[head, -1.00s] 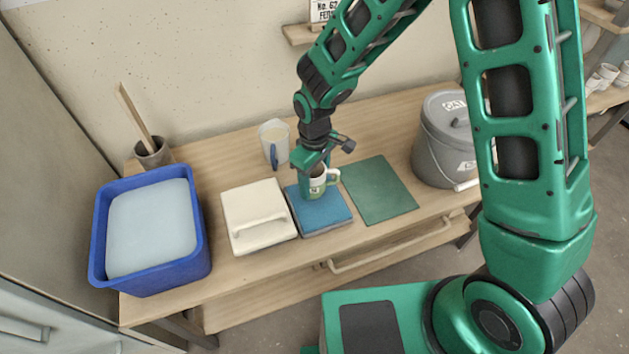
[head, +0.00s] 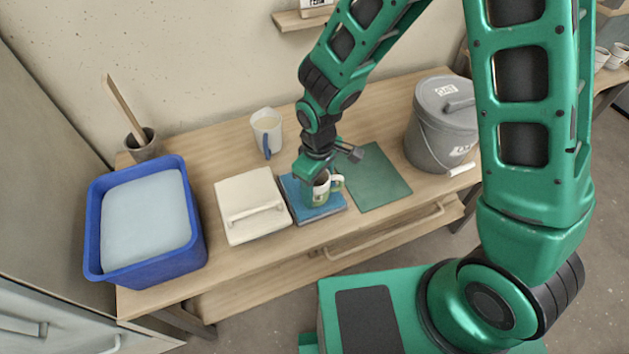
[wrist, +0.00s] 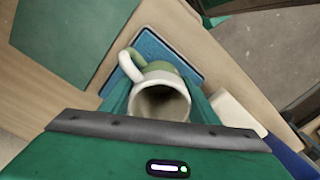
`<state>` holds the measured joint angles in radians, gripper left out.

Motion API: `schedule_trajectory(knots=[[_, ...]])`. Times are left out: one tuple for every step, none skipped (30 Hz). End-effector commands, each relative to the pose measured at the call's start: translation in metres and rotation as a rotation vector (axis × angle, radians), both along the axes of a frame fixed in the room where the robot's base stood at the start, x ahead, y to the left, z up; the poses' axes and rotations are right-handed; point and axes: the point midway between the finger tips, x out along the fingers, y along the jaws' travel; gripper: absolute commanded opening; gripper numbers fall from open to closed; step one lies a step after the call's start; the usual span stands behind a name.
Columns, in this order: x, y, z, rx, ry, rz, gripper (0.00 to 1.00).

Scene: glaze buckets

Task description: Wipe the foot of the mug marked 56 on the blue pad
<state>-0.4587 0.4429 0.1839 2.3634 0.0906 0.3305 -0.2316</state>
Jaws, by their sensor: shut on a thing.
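The mug (head: 321,190), white above and green below, is upright at the blue pad (head: 328,212). The number on it is too small to read. My gripper (head: 314,182) is shut on the mug from above, its fingers on either side of the body. In the wrist view the mug (wrist: 160,102) shows its open mouth and its handle at upper left, between my fingers, with the blue pad (wrist: 150,48) behind it. The foot is hidden in the wrist view, and I cannot tell whether it presses on the pad.
A white lidded box (head: 250,192) stands left of the pad, a green mat (head: 378,180) right of it. A pitcher (head: 267,130) is behind. A blue tub (head: 190,240) is at far left, a grey lidded bucket (head: 440,130) at right. The table's front edge is close.

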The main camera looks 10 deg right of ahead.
Motion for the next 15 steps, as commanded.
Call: schedule_trajectory(knots=[[-0.001, 0.000, 0.000, 0.000, 0.000, 0.000, 0.19], [-0.002, -0.001, 0.000, 0.000, 0.000, 0.000, 0.19], [-0.002, -0.001, 0.000, 0.000, 0.000, 0.000, 0.19], [-0.002, -0.001, 0.000, 0.000, 0.000, 0.000, 0.19], [-0.002, -0.001, 0.000, 0.000, 0.000, 0.000, 0.19], [-0.002, -0.001, 0.000, 0.000, 0.000, 0.000, 0.19], [-0.002, -0.001, 0.000, 0.000, 0.000, 0.000, 0.19], [-0.002, -0.001, 0.000, 0.000, 0.000, 0.000, 0.19], [-0.002, -0.001, 0.000, 0.000, 0.000, 0.000, 0.19], [-0.002, -0.001, 0.000, 0.000, 0.000, 0.000, 0.19], [-0.002, 0.000, 0.001, 0.000, 0.000, 0.000, 0.19], [-0.002, 0.000, 0.003, 0.001, -0.001, 0.000, 0.19], [-0.001, 0.000, 0.005, 0.001, -0.002, 0.000, 0.19], [-0.001, 0.000, 0.007, 0.002, -0.003, 0.000, 0.19], [-0.001, 0.000, 0.011, 0.002, -0.003, -0.001, 0.19]])
